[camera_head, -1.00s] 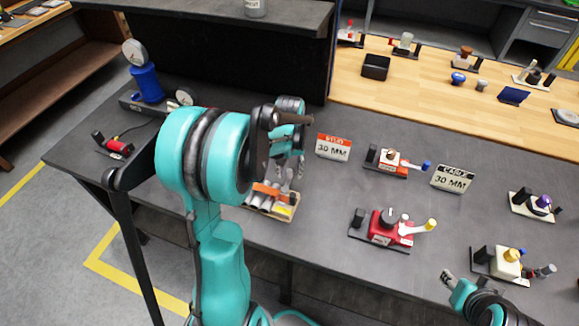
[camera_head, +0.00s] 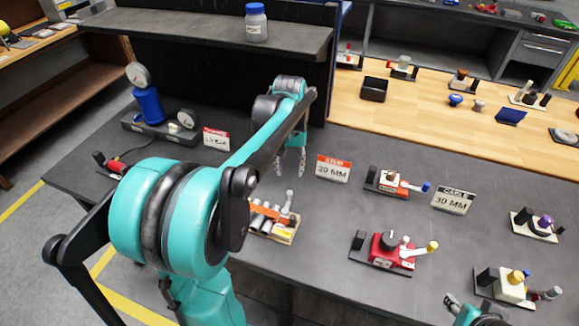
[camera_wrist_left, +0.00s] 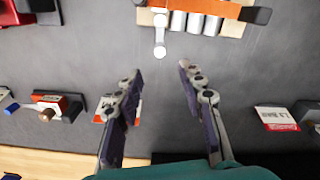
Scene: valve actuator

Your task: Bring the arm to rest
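My left gripper (camera_head: 291,172) hangs fingers-down above the dark workbench, left of the orange-topped "30 MM" sign (camera_head: 333,169). It is open and empty; the left wrist view shows its two fingers (camera_wrist_left: 161,70) apart with only bench top between them. My left arm (camera_head: 255,150) reaches across the bench from the lower left. The tip of my right gripper (camera_head: 453,302) shows at the bottom edge, too cut off to judge. A red valve actuator (camera_head: 385,248) with a yellow handle end and an orange one (camera_head: 392,184) with a blue end stand on the bench.
A shelf (camera_head: 200,32) with a blue-capped jar (camera_head: 256,22) overhangs the back. A blue gauge stand (camera_head: 149,105) is at left. More valve units (camera_head: 506,285) stand at right.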

